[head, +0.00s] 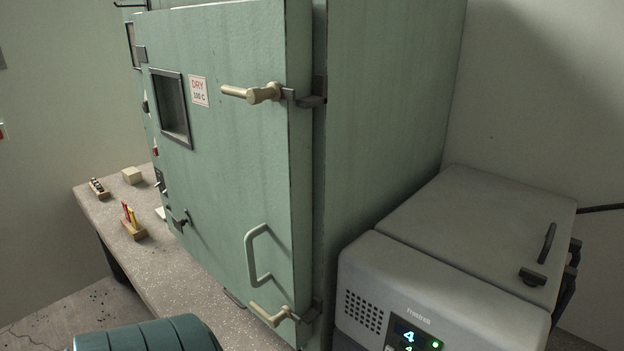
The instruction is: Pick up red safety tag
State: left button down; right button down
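I cannot make out a red safety tag for certain in the head view. A small white label (198,91) with red lettering reading "DRY 100 C" is on the green cabinet door (225,165). Small red spots show along the cabinet's left edge, too small to identify. Neither of my grippers is in view.
The cabinet door has a window (171,107), an upper latch handle (252,93), a pull handle (257,256) and a lower latch (270,314). A speckled bench (165,271) holds a small wooden holder (134,230) and a pale block (132,175). A grey machine (445,290) stands right.

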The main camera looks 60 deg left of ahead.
aim_at(126, 213)
jog(key=k+j, duration=1.05)
jog(key=j, duration=0.25)
jog(key=u, duration=2.4)
jog(key=i+j+u, duration=0.3)
jog(key=i, duration=0.15)
jog(key=i+j+u, duration=0.3)
jog(key=i, duration=0.15)
jog(key=i+u, duration=0.3)
jog(key=i, duration=1.05)
